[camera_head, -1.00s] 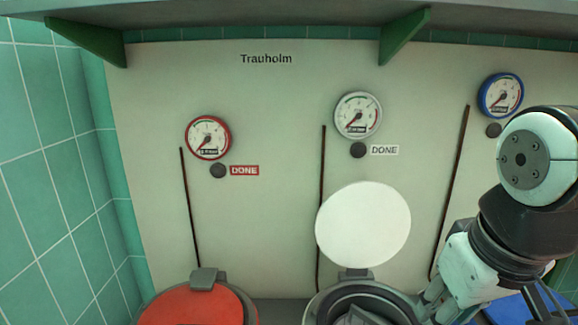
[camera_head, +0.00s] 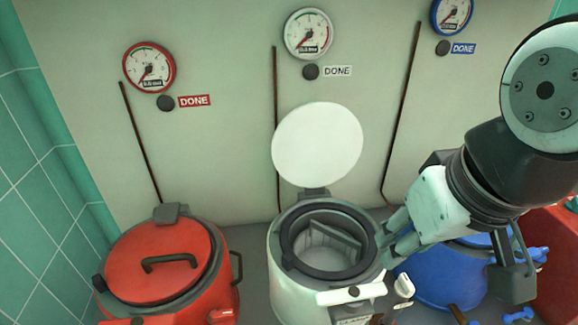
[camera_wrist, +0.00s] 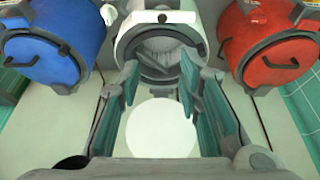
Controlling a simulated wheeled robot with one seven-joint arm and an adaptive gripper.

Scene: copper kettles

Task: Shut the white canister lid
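The white canister (camera_head: 283,268) stands in the middle with its mouth open, showing a grey inside and dark rim (camera_head: 285,243). Its round white lid (camera_head: 317,144) stands raised on a hinge at the back, against the wall panel. In the wrist view the lid (camera_wrist: 162,130) shows below the canister (camera_wrist: 124,48), between my finger pads. My gripper (camera_head: 388,243) is at the right side of the canister's rim, apart from the lid. The wrist view shows its fingers (camera_wrist: 160,75) spread wide with nothing held. Whether a finger touches the canister I cannot tell.
A red canister (camera_head: 155,262) with its lid down stands at left. A blue canister (camera_head: 437,272) stands at right behind my arm, beside a red object (camera_head: 558,255). Gauges (camera_head: 308,34), dark buttons and DONE labels are on the wall panel (camera_head: 230,110).

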